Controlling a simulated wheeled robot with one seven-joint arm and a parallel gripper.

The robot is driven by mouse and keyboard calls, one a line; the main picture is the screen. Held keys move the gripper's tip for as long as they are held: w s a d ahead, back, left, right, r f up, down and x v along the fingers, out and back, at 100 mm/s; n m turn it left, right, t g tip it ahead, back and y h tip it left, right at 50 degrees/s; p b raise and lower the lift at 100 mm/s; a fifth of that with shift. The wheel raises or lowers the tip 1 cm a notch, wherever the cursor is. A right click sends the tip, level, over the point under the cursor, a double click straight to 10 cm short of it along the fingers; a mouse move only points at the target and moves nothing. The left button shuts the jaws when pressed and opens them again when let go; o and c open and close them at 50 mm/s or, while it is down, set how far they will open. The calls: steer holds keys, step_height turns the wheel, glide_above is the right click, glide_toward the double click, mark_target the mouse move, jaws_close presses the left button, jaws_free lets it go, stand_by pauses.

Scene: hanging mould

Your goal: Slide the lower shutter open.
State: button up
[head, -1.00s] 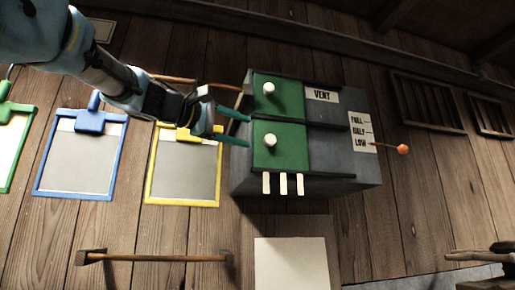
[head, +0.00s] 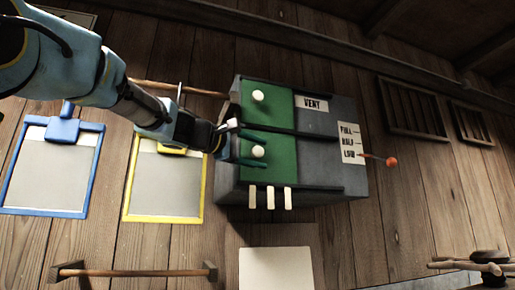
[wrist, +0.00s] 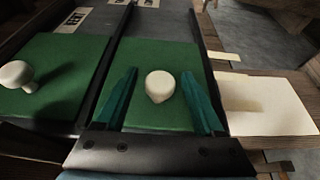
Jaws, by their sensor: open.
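The grey vent box (head: 335,185) is on the plank wall and carries two green shutters, each with a white knob. The lower shutter (head: 282,172) has its knob (head: 257,151) at its left part; in the wrist view this shutter (wrist: 185,60) is in the middle and its knob (wrist: 159,85) stands between my fingers. The upper shutter (head: 277,98) has its own knob (head: 258,96); it also shows at the left in the wrist view (wrist: 60,65). My gripper (head: 248,149) is open, with its teal fingers on either side of the lower knob. Contact with the knob cannot be told.
A sign reading VENT (head: 312,103) and a FULL, HALF, LOW scale (head: 349,143) with an orange-tipped lever (head: 391,162) are on the box. Several pale tabs (head: 269,197) hang below the shutters. Blue (head: 53,172) and yellow (head: 163,185) clipboards hang left.

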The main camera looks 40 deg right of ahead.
jaws_close()
stand_by(0.7)
stand_by(0.8)
